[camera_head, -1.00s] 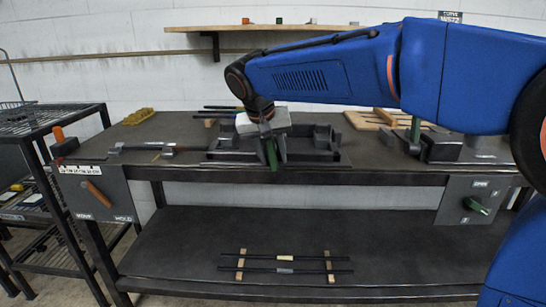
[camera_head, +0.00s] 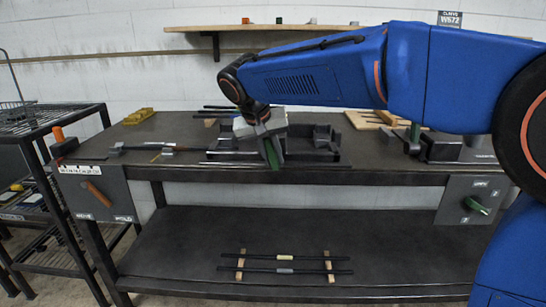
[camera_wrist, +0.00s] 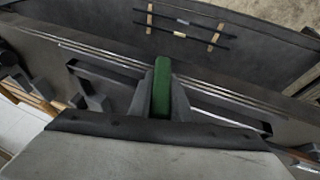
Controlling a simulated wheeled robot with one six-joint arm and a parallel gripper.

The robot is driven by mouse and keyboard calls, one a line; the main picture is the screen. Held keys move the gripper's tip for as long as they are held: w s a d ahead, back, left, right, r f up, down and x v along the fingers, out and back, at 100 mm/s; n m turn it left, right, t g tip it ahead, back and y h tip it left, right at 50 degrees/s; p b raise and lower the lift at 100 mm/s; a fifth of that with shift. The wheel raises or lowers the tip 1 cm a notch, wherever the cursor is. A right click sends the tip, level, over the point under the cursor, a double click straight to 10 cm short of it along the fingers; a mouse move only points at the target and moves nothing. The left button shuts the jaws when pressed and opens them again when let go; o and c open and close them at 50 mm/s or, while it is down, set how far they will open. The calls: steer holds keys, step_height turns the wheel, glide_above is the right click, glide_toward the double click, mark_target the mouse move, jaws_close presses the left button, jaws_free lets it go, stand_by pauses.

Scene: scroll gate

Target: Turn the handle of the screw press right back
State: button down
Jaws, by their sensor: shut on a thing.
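My gripper (camera_head: 271,152) is at the front edge of the bench, in front of a dark low frame with blocks (camera_head: 325,150), which I take to be the screw press. Its jaws are shut on a green handle (camera_wrist: 162,88), which stands upright between the two grey fingers in the wrist view. In the head view the green handle (camera_head: 270,155) points down and leans slightly. The wrist and fingers hide where the handle joins the frame.
A panel with an orange lever (camera_head: 97,193) hangs at the bench's left end. A panel with a green knob (camera_head: 477,206) hangs at the right. The lower shelf (camera_head: 180,250) holds dark rods (camera_head: 285,264).

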steer(key=h, duration=0.3)
steer(key=shift+d+n, duration=0.1)
steer(key=shift+n, duration=0.2)
steer(key=h, duration=0.2)
steer(key=n+h, duration=0.1)
steer(key=h, duration=0.1)
steer(key=shift+d+r, duration=0.2)
steer(key=h, duration=0.1)
steer(key=n+h, duration=0.1)
steer(key=h, duration=0.1)
steer(key=shift+d+r+t, duration=0.15)
steer(key=shift+r+t, duration=0.05)
steer(key=shift+t, duration=0.2)
steer(key=shift+r+n+t+h, duration=0.15)
steer(key=shift+n+t+h, duration=0.15)
steer(key=shift+h, duration=0.6)
steer(key=shift+r+n+t+h, duration=0.1)
steer(key=shift+n+t+h, duration=0.15)
steer(key=shift+h, duration=0.65)
steer(key=c, duration=1.6)
jaws_free()
steer(key=shift+c, duration=0.2)
